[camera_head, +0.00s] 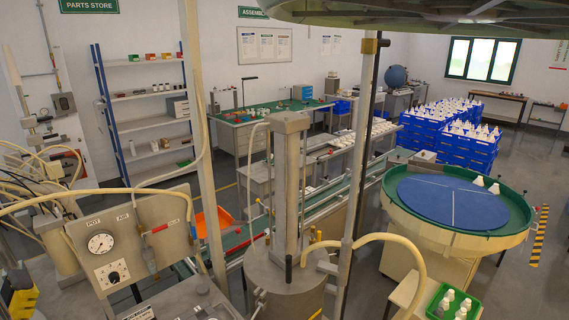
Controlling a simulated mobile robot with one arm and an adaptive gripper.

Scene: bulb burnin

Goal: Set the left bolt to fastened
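I cannot single out the left bolt for sure. A round metal housing (285,283) with a square column (291,165) stands at the bottom middle. Small dark and yellow fittings sit on and around its top, too small to tell apart as bolts. To its left is a grey panel (128,250) with a round dial (100,243), a black knob (113,277) and a red-handled lever (157,229). Neither my arm nor my gripper can be made out in this view.
A green-rimmed round table with a blue disc (453,203) stands at the right, a green tray of white bulbs (435,308) below it. Upright posts (357,150) and cream hoses (382,238) crowd the foreground. Blue crates (425,136) stand behind. Grey floor shows at the right.

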